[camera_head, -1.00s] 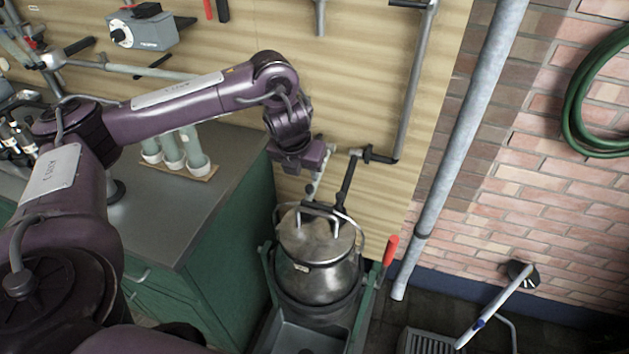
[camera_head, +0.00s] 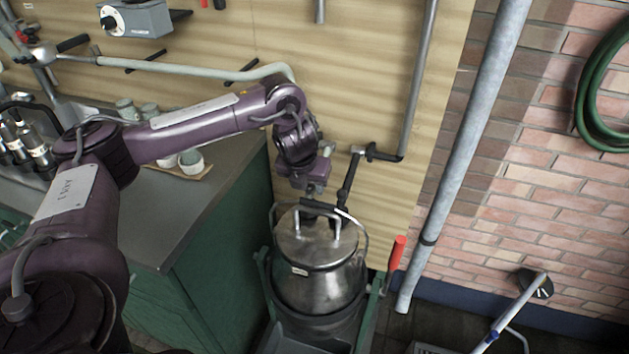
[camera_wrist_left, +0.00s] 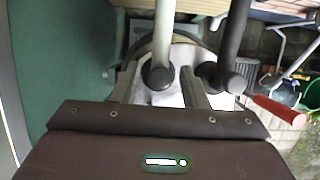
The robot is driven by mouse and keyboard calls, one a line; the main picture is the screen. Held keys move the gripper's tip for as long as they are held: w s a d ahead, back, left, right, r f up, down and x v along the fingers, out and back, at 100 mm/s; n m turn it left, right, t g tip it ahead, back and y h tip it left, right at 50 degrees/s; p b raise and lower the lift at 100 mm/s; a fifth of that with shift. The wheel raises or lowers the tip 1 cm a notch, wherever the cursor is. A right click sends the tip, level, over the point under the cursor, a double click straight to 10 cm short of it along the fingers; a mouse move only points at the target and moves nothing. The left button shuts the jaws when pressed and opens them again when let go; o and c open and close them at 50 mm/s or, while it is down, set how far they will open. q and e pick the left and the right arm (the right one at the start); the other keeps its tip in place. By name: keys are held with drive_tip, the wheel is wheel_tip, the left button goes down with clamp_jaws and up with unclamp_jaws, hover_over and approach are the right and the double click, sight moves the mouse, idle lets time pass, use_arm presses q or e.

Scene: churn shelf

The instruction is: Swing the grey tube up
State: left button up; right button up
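The pale grey tube (camera_head: 175,68) runs along the wooden board, bends at its right end and passes behind my left arm. In the left wrist view a pale tube (camera_wrist_left: 164,35) comes down from the top to a dark round end. My left gripper (camera_head: 315,187) is beside the tube's lower end, above the back of the churn. In the wrist view grey parts stand on both sides of the dark end, but whether they close on it cannot be told. The fingertips are largely hidden in the head view. My right gripper is not in view.
A steel churn (camera_head: 322,285) with a lid stands below the gripper. A darker pipe (camera_head: 415,85) with black fittings hangs right of it. A green cabinet (camera_head: 215,240) stands left. A red handle (camera_head: 397,252) and a sloping pipe (camera_head: 465,150) are at the right.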

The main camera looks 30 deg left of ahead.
use_arm(q)
drive_tip(key=shift+c, duration=0.4)
drive_tip(key=c, duration=0.6)
drive_tip(key=shift+w+r+p, duration=0.1)
drive_tip(key=shift+r+p, duration=1.45)
drive_tip(key=shift+r, duration=0.15)
drive_tip(key=shift+w+r+p, duration=0.2)
drive_tip(key=shift+r+p, duration=0.4)
drive_tip(key=shift+r, duration=0.1)
drive_tip(key=shift+w+r+p, duration=0.15)
drive_tip(key=shift+r+p, duration=0.45)
drive_tip(key=shift+r, duration=0.1)
drive_tip(key=shift+w+a+r, duration=0.15)
drive_tip(key=shift+r, duration=0.1)
drive_tip(key=shift+r+p, duration=0.15)
drive_tip(key=shift+p, duration=0.2)
